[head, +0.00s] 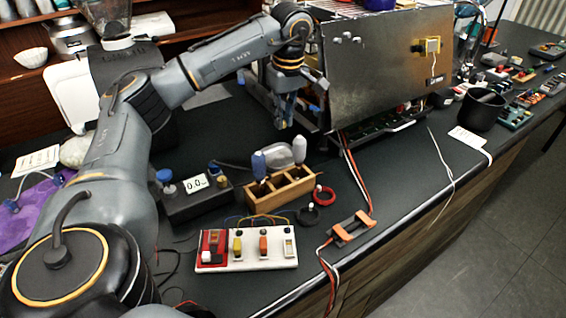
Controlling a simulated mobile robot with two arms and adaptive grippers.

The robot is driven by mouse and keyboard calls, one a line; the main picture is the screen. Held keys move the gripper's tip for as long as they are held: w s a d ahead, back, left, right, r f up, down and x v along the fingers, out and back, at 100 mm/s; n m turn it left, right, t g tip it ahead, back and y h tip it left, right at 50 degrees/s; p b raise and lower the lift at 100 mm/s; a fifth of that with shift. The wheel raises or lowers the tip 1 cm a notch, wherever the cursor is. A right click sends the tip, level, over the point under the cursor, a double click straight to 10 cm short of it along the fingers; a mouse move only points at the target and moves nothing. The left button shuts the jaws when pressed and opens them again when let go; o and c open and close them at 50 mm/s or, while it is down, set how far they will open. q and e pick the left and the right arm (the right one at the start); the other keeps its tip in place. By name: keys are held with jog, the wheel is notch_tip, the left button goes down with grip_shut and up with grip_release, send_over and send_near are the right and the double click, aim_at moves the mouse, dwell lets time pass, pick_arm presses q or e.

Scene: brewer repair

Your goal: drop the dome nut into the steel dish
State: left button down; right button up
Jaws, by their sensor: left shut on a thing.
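My left gripper (287,112) points down beside the left side of the metal-panelled brewer (375,75), above the dark worktop. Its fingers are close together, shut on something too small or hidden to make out. I cannot see the dome nut clearly anywhere. I cannot pick out the steel dish for certain. A pale grey rounded thing (283,155) shows behind the wooden box, below the gripper in the picture. My right gripper is out of view.
A wooden compartment box (281,192) holds blue- and white-handled tools. Nearby are a meter (196,184), a switch board (247,249), black and red rings and an orange-ended holder (352,228) with wires. A black pot (482,108) stands at right. The right front worktop is mostly clear.

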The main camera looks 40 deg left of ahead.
pick_arm(q)
jog(key=shift+w+f+b, duration=0.15)
jog(key=shift+f+b, duration=0.3)
jog(key=shift+f, duration=0.4)
jog(key=shift+w+f+b, duration=0.2)
jog(key=shift+f+b, duration=0.3)
jog(key=shift+f, duration=0.15)
send_over(284, 165)
jog(key=f, duration=0.5)
jog(key=shift+d+p, duration=0.2)
jog(key=shift+p, duration=0.2)
notch_tip(284, 165, down, 5)
jog(key=shift+r+p, duration=0.2)
jog(key=shift+p, duration=0.1)
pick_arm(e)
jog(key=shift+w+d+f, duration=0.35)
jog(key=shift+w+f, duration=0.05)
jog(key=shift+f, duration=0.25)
pick_arm(q)
jog(key=shift+f, duration=0.2)
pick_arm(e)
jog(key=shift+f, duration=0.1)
pick_arm(q)
jog(key=c, duration=1.3)
grip_release()
jog(key=shift+c, duration=0.2)
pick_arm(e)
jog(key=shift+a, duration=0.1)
